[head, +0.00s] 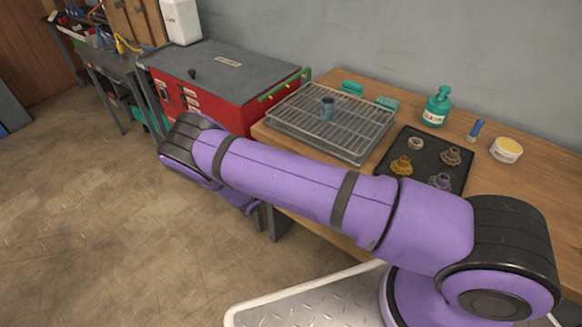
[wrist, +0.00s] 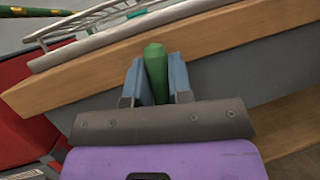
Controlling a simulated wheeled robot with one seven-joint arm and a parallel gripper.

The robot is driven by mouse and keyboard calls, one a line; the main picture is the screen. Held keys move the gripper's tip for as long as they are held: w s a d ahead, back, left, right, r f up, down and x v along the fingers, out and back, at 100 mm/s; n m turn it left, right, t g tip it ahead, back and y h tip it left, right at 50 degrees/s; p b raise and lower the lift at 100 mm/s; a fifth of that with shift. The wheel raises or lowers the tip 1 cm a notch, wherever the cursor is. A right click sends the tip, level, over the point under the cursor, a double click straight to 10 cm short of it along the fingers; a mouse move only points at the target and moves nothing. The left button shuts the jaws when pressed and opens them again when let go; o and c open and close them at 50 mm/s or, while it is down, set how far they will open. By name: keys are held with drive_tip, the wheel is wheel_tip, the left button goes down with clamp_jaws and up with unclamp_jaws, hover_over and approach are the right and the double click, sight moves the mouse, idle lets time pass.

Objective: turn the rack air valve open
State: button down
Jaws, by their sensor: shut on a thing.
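A green handle (wrist: 155,72) stands upright in the wrist view, in front of the edge of the wooden bench (wrist: 215,42). It looks like the lever of the rack air valve, but the valve body and its pivot are hidden. My gripper (wrist: 156,62) has its two blue fingers on either side of the handle and is shut on it, with the handle's rounded top reaching past the fingertips. In the head view my purple arm covers the gripper and the handle.
A red cabinet (head: 222,85) with a green-and-yellow bar stands to the left. Floor at left is clear.

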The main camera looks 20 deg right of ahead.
drive_tip(key=shift+w+a+n+t, duration=0.2)
drive_tip(key=shift+n+t, duration=0.1)
drive_tip(key=shift+n, duration=0.25)
drive_tip(key=shift+w+a+n+t, duration=0.2)
drive_tip(key=shift+n+t, duration=0.1)
drive_tip(key=shift+n, duration=0.25)
drive_tip(key=c, duration=1)
unclamp_jaws()
drive_tip(key=shift+c, duration=0.2)
drive_tip(key=v, duration=1)
drive_tip(key=shift+s+a, duration=0.15)
drive_tip(key=shift+a, duration=0.2)
